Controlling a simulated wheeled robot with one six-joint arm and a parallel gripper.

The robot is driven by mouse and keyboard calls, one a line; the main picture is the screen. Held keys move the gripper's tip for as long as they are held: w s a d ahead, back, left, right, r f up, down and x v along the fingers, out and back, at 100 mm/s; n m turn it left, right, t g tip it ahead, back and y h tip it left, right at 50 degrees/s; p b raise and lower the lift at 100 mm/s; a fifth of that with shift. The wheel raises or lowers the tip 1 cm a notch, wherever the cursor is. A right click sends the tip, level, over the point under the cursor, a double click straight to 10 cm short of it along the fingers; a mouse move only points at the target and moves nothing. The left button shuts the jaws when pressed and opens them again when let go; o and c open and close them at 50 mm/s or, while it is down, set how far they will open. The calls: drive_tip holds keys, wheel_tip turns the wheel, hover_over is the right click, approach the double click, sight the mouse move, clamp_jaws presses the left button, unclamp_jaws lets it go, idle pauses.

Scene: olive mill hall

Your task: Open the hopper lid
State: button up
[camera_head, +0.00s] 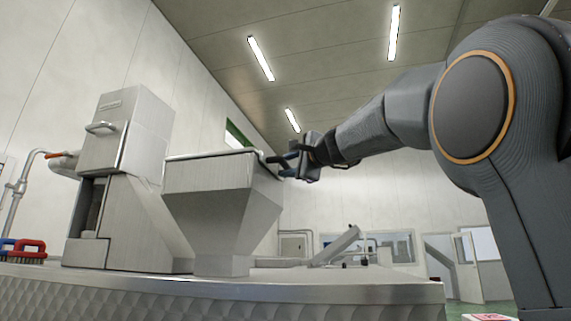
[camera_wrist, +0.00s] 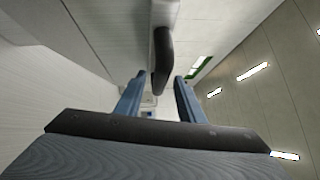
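The steel hopper (camera_head: 220,215) stands on the machine top in the head view, wide above and tapering downward. Its lid (camera_head: 205,155) shows as a thin edge along the top and looks closed. My gripper (camera_head: 279,166) is at the hopper's upper right corner. In the wrist view my gripper (camera_wrist: 159,80) is open, its two blue fingers apart. A dark, rounded handle (camera_wrist: 163,50) on the lid's edge reaches down between the fingertips, with visible gaps on both sides.
A steel cabinet (camera_head: 125,130) with a bar handle stands left of the hopper. Red and blue brushes (camera_head: 24,249) lie at the far left. A sloping chute (camera_head: 338,245) is behind at the right. The space above the hopper is clear.

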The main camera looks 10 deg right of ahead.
drive_tip(key=shift+x, duration=1.1)
clamp_jaws()
drive_tip(key=shift+r+p, duration=0.2)
drive_tip(key=shift+p, duration=0.45)
